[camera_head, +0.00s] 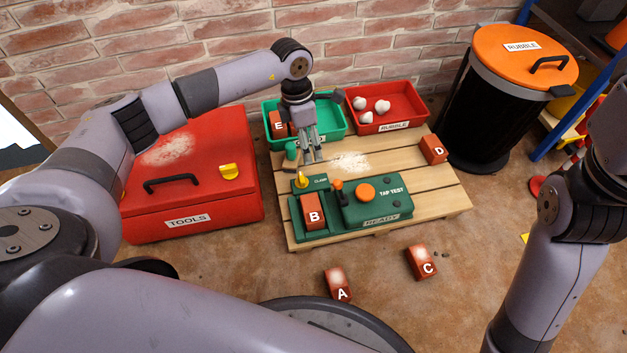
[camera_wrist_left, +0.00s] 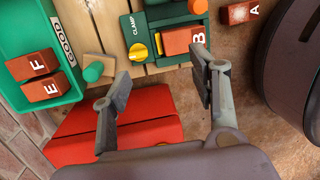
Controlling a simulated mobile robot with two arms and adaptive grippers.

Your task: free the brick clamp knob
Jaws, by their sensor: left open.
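The yellow clamp knob (camera_head: 301,179) sits at the back left of the green test fixture (camera_head: 371,213), by the CLAMP label. Brick B (camera_head: 313,212) lies in the fixture's slot just in front of it. In the left wrist view the knob (camera_wrist_left: 139,52) shows beside brick B (camera_wrist_left: 180,41). My left gripper (camera_head: 313,158) points down, open and empty, above the pallet behind the knob and apart from it. Its spread fingers (camera_wrist_left: 160,78) also show in the left wrist view. My right arm shows at the right edge, but its gripper is out of view.
A green cylinder (camera_head: 291,151) stands near my left gripper. The green bin (camera_head: 342,130) holds bricks E and F (camera_wrist_left: 33,65). A red rubble bin (camera_head: 420,115) is behind the pallet (camera_head: 440,192). The red toolbox (camera_head: 190,190) stands left. Bricks A (camera_head: 338,285) and C (camera_head: 421,262) lie in front.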

